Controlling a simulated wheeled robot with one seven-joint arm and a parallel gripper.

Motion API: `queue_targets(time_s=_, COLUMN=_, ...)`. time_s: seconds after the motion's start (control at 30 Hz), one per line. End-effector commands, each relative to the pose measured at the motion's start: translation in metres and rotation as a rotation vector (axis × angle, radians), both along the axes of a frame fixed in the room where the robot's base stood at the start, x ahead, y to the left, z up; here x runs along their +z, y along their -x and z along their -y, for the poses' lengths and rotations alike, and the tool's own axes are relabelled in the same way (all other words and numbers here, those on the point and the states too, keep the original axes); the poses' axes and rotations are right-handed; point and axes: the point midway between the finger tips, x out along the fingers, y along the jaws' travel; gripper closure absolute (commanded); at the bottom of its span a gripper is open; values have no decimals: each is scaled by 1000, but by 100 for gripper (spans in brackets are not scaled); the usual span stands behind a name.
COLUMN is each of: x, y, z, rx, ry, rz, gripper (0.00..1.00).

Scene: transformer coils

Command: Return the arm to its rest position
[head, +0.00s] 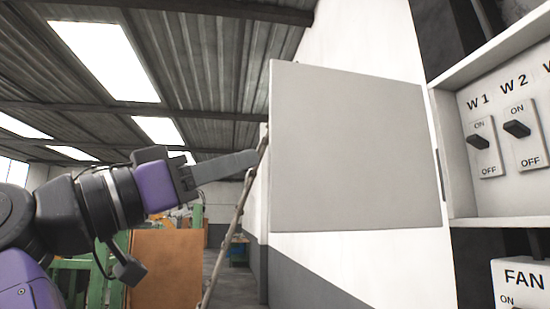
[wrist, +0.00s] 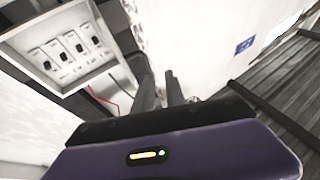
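My gripper (head: 254,157) is raised at the left of the head view, pointing right towards the open grey cabinet door (head: 355,150). I cannot tell from the head view how far its tips are from the door. In the wrist view my gripper (wrist: 159,80) shows two dark fingers standing apart, with a gap and nothing between them. My arm comes in from the left edge of the head view, bent and held up.
The switch box (head: 444,150) at the right holds switches labelled W1 and W2; a FAN box (head: 522,285) is below. The switch box (wrist: 20,40) also shows at the wrist view's upper left. A leaning pole (head: 233,222) and a brown panel (head: 166,270) stand behind.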

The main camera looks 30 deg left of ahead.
Motion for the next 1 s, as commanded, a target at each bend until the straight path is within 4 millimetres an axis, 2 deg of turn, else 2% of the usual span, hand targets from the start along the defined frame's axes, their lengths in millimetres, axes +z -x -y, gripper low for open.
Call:
queue_targets(time_s=0.73, x=4, y=3, z=4, rx=-17, ry=9, rz=1, gripper=83)
queue_targets(time_s=0.87, x=14, y=2, z=-11, rx=24, ry=78, rz=18, gripper=83)
queue_targets(time_s=1.0, x=38, y=8, z=-40, rx=163, ry=170, rz=65, gripper=83)
